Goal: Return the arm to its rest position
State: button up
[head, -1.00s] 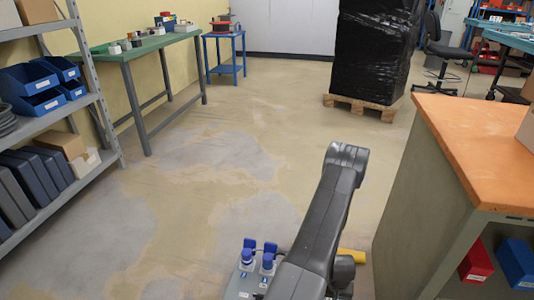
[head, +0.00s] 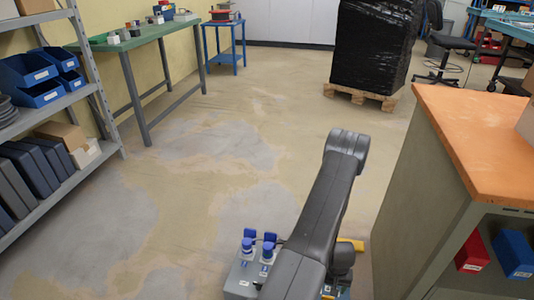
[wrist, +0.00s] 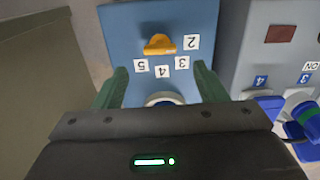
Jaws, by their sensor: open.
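My gripper (wrist: 160,70) is open in the wrist view, its two dark green fingers apart with nothing held between them. Beyond and below the fingers is a blue box (wrist: 125,30) with an orange-yellow knob (wrist: 159,45) and number labels. A round pale part with a blue rim shows between the fingers, partly hidden by the gripper body. My dark grey arm (head: 318,210) reaches forward and bends down in the head view, where the gripper is hidden behind it.
A grey box with blue plugs (head: 247,246) stands beside my arm; it also shows in the wrist view (wrist: 250,50). An orange-topped cabinet (head: 470,130) is close on the right. A shelf (head: 95,90) and green table (head: 150,37) stand left. Open floor lies ahead.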

aim_at(328, 297)
notch_tip(328, 297, down, 7)
jog(key=b, duration=0.3)
jog(key=shift+r+m+p, duration=0.3)
jog(key=shift+m+p, duration=0.55)
jog(key=shift+m, duration=0.35)
jog(key=m+p, duration=0.3)
jog(key=m, duration=0.3)
jog(key=shift+m, duration=0.3)
notch_tip(328, 297, up, 6)
jog(key=p, duration=0.3)
jog(key=shift+r, duration=0.6)
jog(key=shift+s, duration=0.1)
